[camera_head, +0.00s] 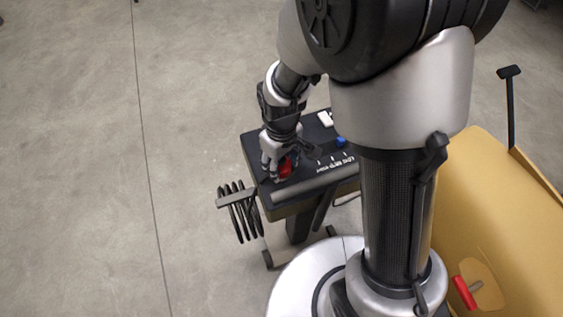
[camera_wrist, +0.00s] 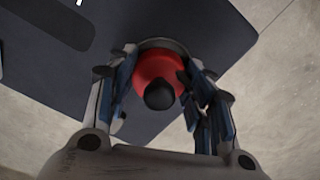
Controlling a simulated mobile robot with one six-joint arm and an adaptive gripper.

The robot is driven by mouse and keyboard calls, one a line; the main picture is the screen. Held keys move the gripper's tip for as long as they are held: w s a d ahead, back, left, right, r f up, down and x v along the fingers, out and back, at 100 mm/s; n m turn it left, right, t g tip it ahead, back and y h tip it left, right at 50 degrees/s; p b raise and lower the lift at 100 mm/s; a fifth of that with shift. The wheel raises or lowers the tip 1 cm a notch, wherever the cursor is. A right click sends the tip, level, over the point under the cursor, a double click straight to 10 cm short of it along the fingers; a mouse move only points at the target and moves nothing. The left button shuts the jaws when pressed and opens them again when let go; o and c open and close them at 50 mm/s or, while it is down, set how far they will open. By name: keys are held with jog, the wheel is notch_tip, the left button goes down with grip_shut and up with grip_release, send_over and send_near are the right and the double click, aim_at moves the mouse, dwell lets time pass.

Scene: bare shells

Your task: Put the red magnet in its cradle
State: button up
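The red magnet (camera_wrist: 152,66) is a round red body with a black knob facing the wrist camera. It also shows in the head view (camera_head: 286,167), low over or on the dark top of a small stand (camera_head: 255,150). My gripper (camera_wrist: 160,75) has one finger on each side of the magnet, with the pads against its red sides; it appears shut on it. In the head view my gripper (camera_head: 277,160) points down at the stand's left part. A grey curved edge shows behind the magnet in the wrist view. I cannot make out the cradle for certain.
A blue piece (camera_head: 340,141) and a white piece (camera_head: 325,118) sit on the stand's top, near white lettering. A rack with several black prongs (camera_head: 238,210) juts out at the stand's left. A yellow body (camera_head: 500,215) stands at the right. Open concrete floor lies left.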

jog(key=o, duration=0.4)
jog(key=shift+f, duration=0.25)
jog(key=shift+c, duration=0.2)
jog(key=shift+r, duration=0.1)
notch_tip(320, 180, up, 12)
jog(key=p, duration=0.4)
jog(key=shift+r, duration=0.1)
jog(key=r, duration=0.1)
notch_tip(320, 180, up, 10)
jog(key=f+m+t, duration=0.1)
jog(key=m+t, duration=0.1)
jog(key=m, duration=0.1)
send_over(282, 159)
jog(key=s+d, duration=0.4)
jog(key=d, duration=0.1)
jog(key=s+d+r+m+t, duration=0.2)
jog(key=s+d+r+m, duration=0.2)
jog(key=s, duration=0.5)
notch_tip(282, 159, up, 2)
jog(key=shift+s+d+r+m, duration=0.15)
jog(key=shift+s+d+m, duration=0.15)
jog(key=shift+d, duration=0.5)
jog(key=shift+w, duration=0.1)
